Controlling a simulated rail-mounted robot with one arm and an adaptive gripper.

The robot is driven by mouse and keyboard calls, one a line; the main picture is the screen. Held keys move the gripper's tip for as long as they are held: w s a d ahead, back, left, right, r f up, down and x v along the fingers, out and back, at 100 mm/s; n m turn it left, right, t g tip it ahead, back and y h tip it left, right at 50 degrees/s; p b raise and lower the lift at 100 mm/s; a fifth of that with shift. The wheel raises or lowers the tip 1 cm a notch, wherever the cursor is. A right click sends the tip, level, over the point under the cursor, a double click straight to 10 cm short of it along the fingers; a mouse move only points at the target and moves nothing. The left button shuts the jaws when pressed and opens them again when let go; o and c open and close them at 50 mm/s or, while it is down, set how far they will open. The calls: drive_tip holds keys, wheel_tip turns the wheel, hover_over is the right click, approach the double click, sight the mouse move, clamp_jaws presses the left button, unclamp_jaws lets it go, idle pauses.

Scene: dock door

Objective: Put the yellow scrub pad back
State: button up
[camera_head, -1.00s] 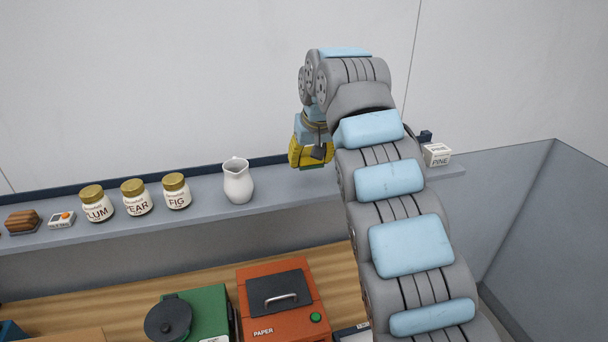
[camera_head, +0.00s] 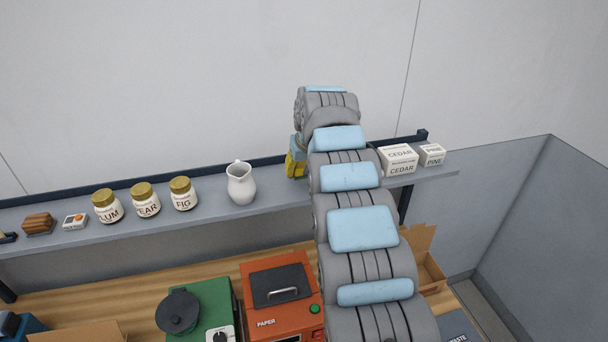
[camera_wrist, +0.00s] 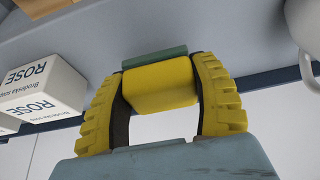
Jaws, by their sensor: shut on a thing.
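The scrub pad (camera_wrist: 160,88) is a yellow block with a green layer along one edge. My gripper (camera_wrist: 162,75) is shut on it, with a yellow ribbed finger on each side. In the head view my gripper (camera_head: 296,165) shows only partly, over the shelf (camera_head: 270,195) just right of the white pitcher. My arm hides the rest of it, and I cannot make out the pad there. I cannot tell whether the pad touches the shelf.
The white pitcher (camera_head: 241,184) stands close to my gripper's left. ROSE soap boxes (camera_wrist: 40,88) show in the wrist view. CEDAR boxes (camera_head: 398,159) and a PINE box (camera_head: 431,154) are right of my arm. Jars (camera_head: 145,200) stand farther left. A dark rail (camera_head: 130,190) edges the shelf's back.

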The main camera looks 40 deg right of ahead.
sight(304, 185)
drive_tip(key=shift+w+d+f+p, duration=0.1)
drive_tip(key=shift+w+f+p, duration=0.05)
drive_tip(key=shift+p, duration=0.5)
drive_tip(key=shift+d+f, duration=0.1)
drive_tip(key=shift+f, duration=0.15)
drive_tip(key=shift+f+p, duration=0.65)
drive_tip(key=shift+f, duration=0.75)
drive_tip(key=shift+f, duration=0.2)
drive_tip(key=o, duration=1)
drive_tip(key=shift+o, duration=0.2)
drive_tip(key=shift+r, duration=0.1)
